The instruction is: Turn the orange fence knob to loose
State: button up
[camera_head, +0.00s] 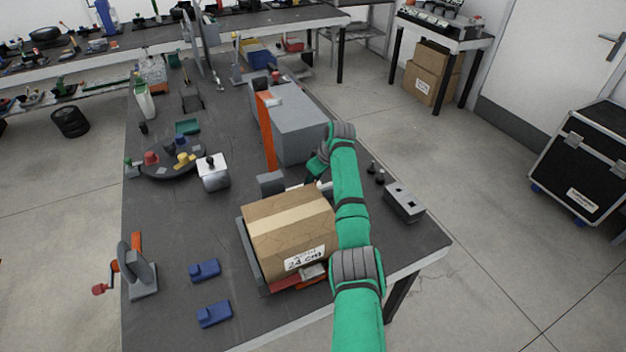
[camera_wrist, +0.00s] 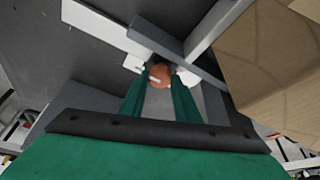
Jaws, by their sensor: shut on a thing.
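The round orange fence knob (camera_wrist: 158,72) shows in the wrist view, with a pale pointer bar across its face. My gripper (camera_wrist: 161,84) has its two green fingers on either side of the knob and is shut on it. The pale bar points left and slightly down in that view. In the head view my gripper (camera_head: 314,176) reaches down behind the cardboard box, beside the grey machine block; the knob is hidden there. A grey and white fence bar (camera_wrist: 190,55) runs past the knob.
The cardboard box (camera_head: 290,232) sits on a tray close to my arm and fills the right of the wrist view. A large grey block (camera_head: 300,125) with an orange upright (camera_head: 267,135) stands behind. Blue blocks (camera_head: 205,270) lie on the front left of the bench.

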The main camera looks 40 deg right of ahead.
dwell(0.3)
jog(key=o, duration=1)
jog(key=shift+s, duration=0.1)
jog(key=v, duration=1)
jog(key=shift+d+r, duration=0.1)
jog(key=shift+r, duration=0.3)
jog(key=shift+s, duration=0.15)
